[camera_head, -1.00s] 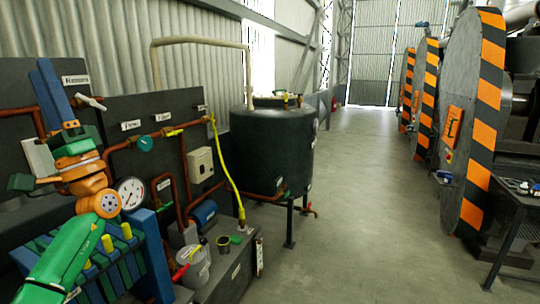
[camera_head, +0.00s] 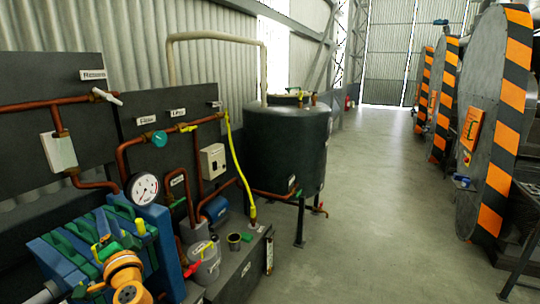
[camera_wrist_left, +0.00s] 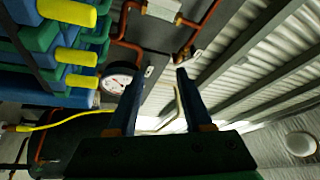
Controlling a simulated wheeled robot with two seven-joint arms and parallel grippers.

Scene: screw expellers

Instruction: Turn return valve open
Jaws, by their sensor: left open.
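The return valve's white handle (camera_head: 107,97) sits at the right end of the upper copper pipe, just below the Return label (camera_head: 92,75). The handle slants down to the right. In the head view only my orange and green left arm shows at the bottom, low and in front of the blue-green plate stack; the gripper itself cannot be made out there. In the left wrist view my left gripper (camera_wrist_left: 160,76) is open, its two dark blue fingers apart with nothing between them. A copper pipe (camera_wrist_left: 188,22) runs beyond the fingertips. My right gripper is in neither view.
The blue-green plate stack (camera_head: 75,262) and a round gauge (camera_head: 143,188) stand below the valve. A white box (camera_head: 60,152) hangs on the pipe. A dark tank (camera_head: 287,150) stands further back.

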